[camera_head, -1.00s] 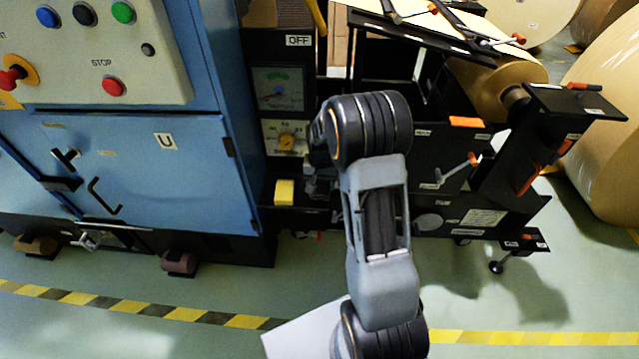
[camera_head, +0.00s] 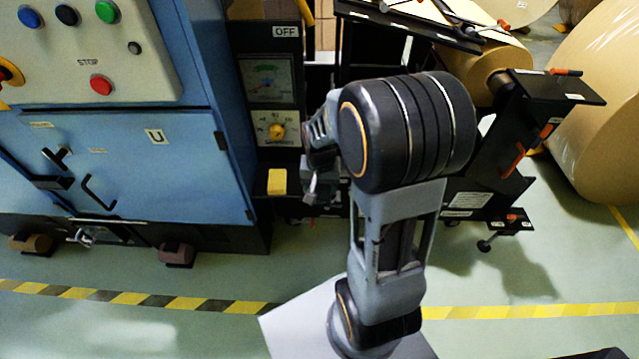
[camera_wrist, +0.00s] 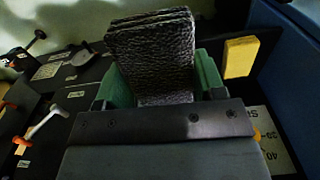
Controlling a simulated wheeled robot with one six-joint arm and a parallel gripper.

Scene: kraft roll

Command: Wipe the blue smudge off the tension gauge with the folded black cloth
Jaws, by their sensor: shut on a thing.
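The tension gauge (camera_head: 267,80) is a square dial with a green mark, on the black panel right of the blue cabinet in the head view. A bluish patch shows low on its face, small and blurred. In the wrist view the folded black cloth (camera_wrist: 152,55) stands out between the green fingers of my gripper (camera_wrist: 160,88). The gripper is shut on it. In the head view my gripper (camera_head: 312,188) is mostly hidden behind my arm, right of and below the gauge. The cloth cannot be made out there.
A yellow block (camera_head: 277,181) sits below a yellow dial knob (camera_head: 277,131); the block also shows in the wrist view (camera_wrist: 240,57). The blue cabinet (camera_head: 120,165) has handles and buttons at left. Large kraft rolls (camera_head: 610,120) stand at right. The striped floor in front is clear.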

